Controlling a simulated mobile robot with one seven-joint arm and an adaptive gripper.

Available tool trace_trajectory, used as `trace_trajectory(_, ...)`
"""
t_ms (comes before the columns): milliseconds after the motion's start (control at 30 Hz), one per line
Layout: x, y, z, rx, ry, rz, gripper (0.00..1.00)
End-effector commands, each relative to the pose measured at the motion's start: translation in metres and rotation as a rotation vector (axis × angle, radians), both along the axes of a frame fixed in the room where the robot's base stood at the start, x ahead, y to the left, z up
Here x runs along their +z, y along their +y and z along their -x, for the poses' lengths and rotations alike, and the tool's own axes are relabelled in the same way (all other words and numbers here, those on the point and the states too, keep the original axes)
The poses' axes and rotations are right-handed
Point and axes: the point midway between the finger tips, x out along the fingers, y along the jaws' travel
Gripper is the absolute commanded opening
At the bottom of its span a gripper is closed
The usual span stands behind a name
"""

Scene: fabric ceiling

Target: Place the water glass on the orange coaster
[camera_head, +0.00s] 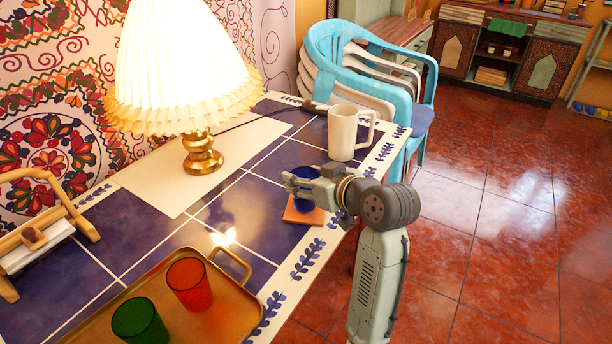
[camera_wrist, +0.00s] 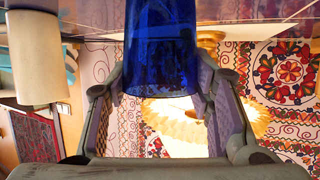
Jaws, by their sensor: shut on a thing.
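A blue water glass (camera_head: 304,203) is upright at the orange coaster (camera_head: 292,216), mostly hidden by my gripper in the head view. My gripper (camera_head: 297,178) is shut on the glass. In the wrist view, which looks upside down, the blue glass (camera_wrist: 160,50) stands between the two fingers (camera_wrist: 158,108), and its base is out of frame. The coaster lies near the table's front edge. I cannot tell whether the glass touches it.
A white mug (camera_head: 343,133) stands just behind my gripper. A brass tray (camera_head: 225,315) with a red cup (camera_head: 189,284) and a green cup (camera_head: 139,322) is at the front left. A lit lamp (camera_head: 202,158) stands further back. Blue tiles left of the coaster are clear.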

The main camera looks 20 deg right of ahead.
Motion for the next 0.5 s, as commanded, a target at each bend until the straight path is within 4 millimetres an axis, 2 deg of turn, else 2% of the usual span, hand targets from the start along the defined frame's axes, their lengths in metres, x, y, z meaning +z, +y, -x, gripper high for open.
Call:
trace_trajectory(433,-0.0085,0.0,0.0002,-0.001,-0.001,0.001,0.17)
trace_trajectory(467,-0.0077,-0.0002,0.0002,-0.001,-0.001,0.001,0.49)
trace_trajectory(500,-0.0071,-0.0002,0.0002,-0.001,-0.001,0.001,0.52)
